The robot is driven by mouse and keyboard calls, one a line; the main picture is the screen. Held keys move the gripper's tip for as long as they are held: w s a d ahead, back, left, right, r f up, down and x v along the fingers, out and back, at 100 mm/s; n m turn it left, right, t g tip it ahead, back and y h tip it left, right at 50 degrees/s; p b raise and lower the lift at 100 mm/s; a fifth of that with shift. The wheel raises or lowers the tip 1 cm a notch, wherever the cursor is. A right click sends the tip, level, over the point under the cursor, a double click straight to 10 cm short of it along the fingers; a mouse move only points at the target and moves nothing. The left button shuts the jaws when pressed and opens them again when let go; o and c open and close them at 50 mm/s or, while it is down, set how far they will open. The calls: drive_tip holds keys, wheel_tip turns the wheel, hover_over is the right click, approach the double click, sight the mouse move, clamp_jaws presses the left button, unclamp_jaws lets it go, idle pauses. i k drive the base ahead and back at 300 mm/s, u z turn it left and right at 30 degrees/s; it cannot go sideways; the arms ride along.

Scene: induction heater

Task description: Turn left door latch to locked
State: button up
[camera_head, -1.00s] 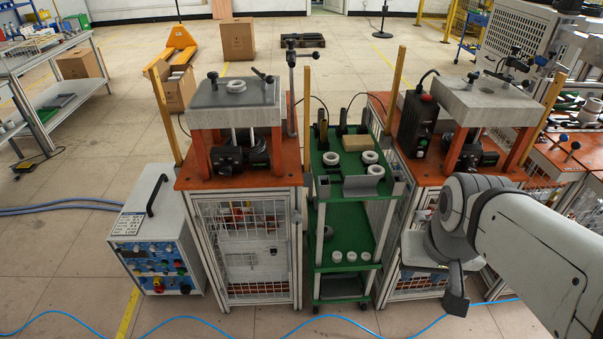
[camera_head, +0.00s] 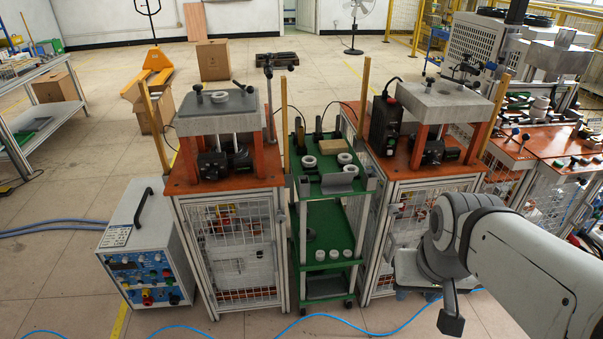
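The left mesh door (camera_head: 232,250) closes the front of the left orange-topped cabinet (camera_head: 220,182). A small latch-like fitting (camera_head: 281,216) sits at the door's right edge; it is too small to read whether it is turned to locked. My gripper (camera_head: 450,318) hangs at the end of my arm at the lower right, in front of the right cabinet (camera_head: 405,205). It is well to the right of the left door and touches nothing that I can see. Its fingers are seen too poorly to tell open from shut. My arm hides part of the right cabinet's front.
A green shelf cart (camera_head: 328,185) with white rings stands between the two cabinets. A grey control box (camera_head: 145,245) with a handle stands left of the left cabinet. Blue cables (camera_head: 320,316) cross the floor in front. The floor before the cabinets looks otherwise free.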

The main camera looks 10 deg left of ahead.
sight(280, 217)
drive_tip(key=i, duration=0.9)
drive_tip(key=u, duration=0.05)
